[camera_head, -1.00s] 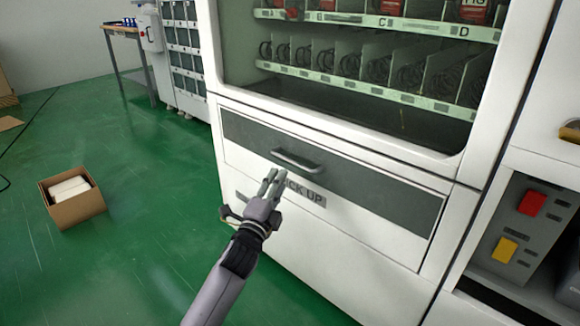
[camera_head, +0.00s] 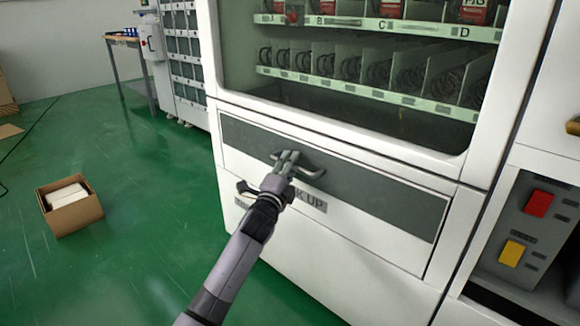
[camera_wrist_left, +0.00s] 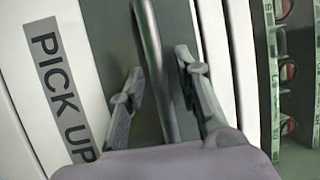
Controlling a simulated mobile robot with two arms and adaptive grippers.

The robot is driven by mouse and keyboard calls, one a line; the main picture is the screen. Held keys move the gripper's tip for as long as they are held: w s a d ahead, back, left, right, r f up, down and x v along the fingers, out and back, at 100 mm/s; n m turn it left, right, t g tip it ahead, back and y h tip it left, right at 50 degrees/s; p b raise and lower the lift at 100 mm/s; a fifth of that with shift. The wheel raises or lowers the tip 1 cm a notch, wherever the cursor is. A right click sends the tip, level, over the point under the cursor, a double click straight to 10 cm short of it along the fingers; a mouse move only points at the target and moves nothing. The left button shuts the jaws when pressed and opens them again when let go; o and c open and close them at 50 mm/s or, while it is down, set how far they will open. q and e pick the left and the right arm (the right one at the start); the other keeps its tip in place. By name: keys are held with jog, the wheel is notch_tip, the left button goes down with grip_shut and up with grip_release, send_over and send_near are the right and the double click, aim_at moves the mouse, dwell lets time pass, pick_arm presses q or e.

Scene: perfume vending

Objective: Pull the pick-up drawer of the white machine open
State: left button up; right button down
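The white machine (camera_head: 310,255) has a pick-up drawer with a dark grey front panel (camera_head: 380,205), which looks closed. A grey bar handle (camera_head: 312,172) sits on the panel. My left gripper (camera_head: 287,157) is at the handle and hides its middle. In the left wrist view, the left gripper (camera_wrist_left: 160,80) is open, with one finger on each side of the handle bar (camera_wrist_left: 155,70). Gaps show between the bar and both fingers. The PICK UP label (camera_wrist_left: 62,90) is beside the fingers. My right gripper is not in view.
A glass window (camera_head: 340,60) with shelves of coils is above the drawer. A panel with a red button (camera_head: 539,203) and a yellow button (camera_head: 511,253) stands at right. An open cardboard box (camera_head: 75,215) lies on the green floor, with clear floor around it.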

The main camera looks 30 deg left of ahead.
pick_arm(q)
grip_shut()
dwell(0.6)
